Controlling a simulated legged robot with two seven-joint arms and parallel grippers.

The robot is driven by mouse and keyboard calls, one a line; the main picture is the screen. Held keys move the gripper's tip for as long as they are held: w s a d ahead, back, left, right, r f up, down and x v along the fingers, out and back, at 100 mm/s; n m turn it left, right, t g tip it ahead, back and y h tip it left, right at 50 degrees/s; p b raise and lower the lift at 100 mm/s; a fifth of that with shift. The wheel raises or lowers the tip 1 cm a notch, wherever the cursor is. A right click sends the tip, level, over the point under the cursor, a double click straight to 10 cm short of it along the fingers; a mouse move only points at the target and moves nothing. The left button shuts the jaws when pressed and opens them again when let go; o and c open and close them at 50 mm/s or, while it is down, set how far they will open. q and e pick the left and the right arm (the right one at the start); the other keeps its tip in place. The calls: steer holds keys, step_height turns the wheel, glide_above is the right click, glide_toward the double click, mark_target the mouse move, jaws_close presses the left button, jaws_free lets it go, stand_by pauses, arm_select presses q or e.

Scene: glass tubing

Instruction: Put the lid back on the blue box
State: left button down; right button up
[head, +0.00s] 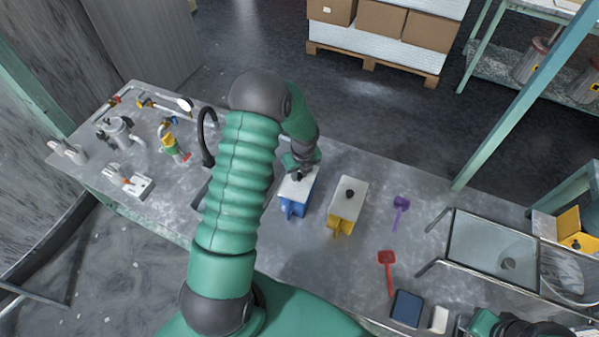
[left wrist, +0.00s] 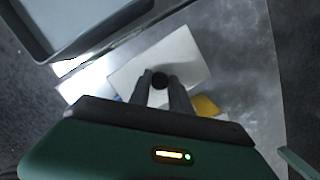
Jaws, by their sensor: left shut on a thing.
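The blue box (head: 290,207) stands on the grey workbench, left of a yellow box. Its white lid (head: 297,188) is over its top, below my left gripper (head: 299,173). I cannot tell whether the lid rests fully on the rim or sits slightly above it. In the left wrist view, the fingers of my left gripper (left wrist: 163,88) are shut on the black knob (left wrist: 160,79) of the white lid (left wrist: 185,55). A little blue shows at the lid's edge. Part of my right gripper (head: 512,328) shows at the bottom right, its fingers unclear.
The yellow box (head: 341,226) has a white lid (head: 349,200) with a black knob. Right of it lie a purple scoop (head: 401,203) and a red scoop (head: 387,262). Valves and fittings (head: 120,130) occupy the left bench.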

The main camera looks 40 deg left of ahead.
arm_select(q)
steer(key=c, duration=0.6)
jaws_free()
steer(key=shift+c, duration=0.2)
step_height(320, 180, up, 7)
steer(key=p, duration=0.7)
steer(key=shift+r, duration=0.1)
jaws_close()
stand_by(0.4)
